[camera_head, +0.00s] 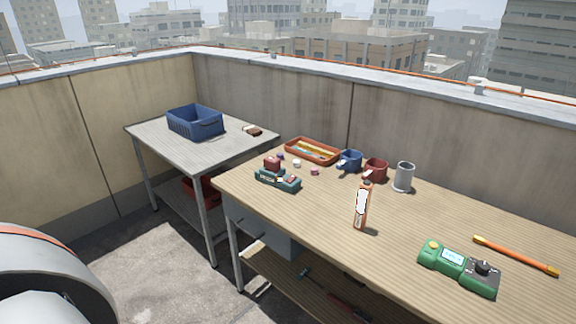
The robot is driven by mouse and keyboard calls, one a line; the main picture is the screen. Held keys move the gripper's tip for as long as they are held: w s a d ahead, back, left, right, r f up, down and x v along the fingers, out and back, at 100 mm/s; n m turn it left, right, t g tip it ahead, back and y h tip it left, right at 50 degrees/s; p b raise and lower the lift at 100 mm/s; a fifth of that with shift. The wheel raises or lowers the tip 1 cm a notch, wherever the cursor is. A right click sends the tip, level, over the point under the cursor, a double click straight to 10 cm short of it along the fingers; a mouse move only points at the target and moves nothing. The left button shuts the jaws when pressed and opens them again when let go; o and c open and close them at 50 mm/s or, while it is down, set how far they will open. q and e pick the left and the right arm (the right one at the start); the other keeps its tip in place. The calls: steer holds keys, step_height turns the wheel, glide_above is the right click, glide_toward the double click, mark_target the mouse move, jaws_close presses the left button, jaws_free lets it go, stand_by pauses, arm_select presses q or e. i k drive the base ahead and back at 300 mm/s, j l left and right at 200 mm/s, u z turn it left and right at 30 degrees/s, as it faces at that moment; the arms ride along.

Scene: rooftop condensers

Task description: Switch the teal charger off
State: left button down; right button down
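The teal charger (278,180) sits near the left end of the wooden workbench, close to its front edge. A dark red block (272,163), which looks like a battery, stands on its back left part. Small dark and light marks show on the charger's front, but they are too small to read, and I cannot tell a switch or its position. Neither of my grippers is in view. A rounded grey and white part with an orange band at the lower left looks like part of my own body.
On the workbench (330,215) are an orange-and-white upright tool (361,206), a green meter (458,269), an orange bar (515,255), a grey cup (403,177), blue (349,161) and red mugs (375,170), and an orange tray (312,150). A blue crate (195,122) stands on the side table (210,152).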

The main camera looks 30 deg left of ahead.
mark_target(293, 178)
steer(key=i+j, duration=0.1)
steer(key=j, duration=0.45)
steer(key=i+j+z, duration=0.15)
steer(key=j, duration=0.95)
steer(key=i+j+z, duration=0.1)
steer(key=j, duration=0.5)
steer(key=i, duration=0.05)
